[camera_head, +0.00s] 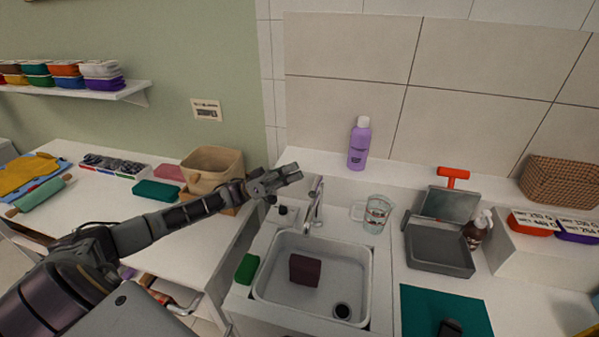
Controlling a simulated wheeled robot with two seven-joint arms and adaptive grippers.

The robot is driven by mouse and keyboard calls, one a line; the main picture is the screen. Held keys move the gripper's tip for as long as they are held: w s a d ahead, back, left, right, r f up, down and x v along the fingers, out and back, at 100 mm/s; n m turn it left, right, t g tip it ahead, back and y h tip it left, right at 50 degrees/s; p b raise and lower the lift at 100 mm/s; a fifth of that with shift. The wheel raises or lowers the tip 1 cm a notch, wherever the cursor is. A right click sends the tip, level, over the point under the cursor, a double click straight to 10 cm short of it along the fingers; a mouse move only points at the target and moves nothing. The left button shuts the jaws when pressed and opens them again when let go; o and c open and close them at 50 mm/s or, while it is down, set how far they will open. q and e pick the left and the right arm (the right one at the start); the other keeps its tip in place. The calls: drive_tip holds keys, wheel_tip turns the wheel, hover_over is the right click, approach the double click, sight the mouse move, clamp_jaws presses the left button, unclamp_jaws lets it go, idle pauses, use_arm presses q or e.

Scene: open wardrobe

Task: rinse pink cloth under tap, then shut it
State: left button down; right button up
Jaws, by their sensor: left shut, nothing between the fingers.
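The tap (315,207) stands at the back edge of the white sink (262,285). A dark maroon, block-like folded piece (305,270) lies in the basin below the tap; I cannot tell whether it is the pink cloth. A pink folded item (170,172) lies on the left table, partly behind the basket. My left gripper (293,173) is shut and empty, just above and left of the tap, apart from the maroon piece. I cannot make out a water stream.
A glass measuring jug (376,214) and a purple bottle (359,144) stand behind the sink. A green sponge (247,269) lies at its left rim. A tan basket (207,172) stands behind my left arm.

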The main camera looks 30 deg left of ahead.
use_arm(q)
drive_tip(key=b+v, duration=0.1)
drive_tip(key=v, duration=0.5)
drive_tip(key=shift+s+a, duration=0.15)
drive_tip(key=shift+a, duration=0.1)
drive_tip(key=shift+f, duration=0.1)
drive_tip(key=shift+s+f, duration=0.1)
idle(0.4)
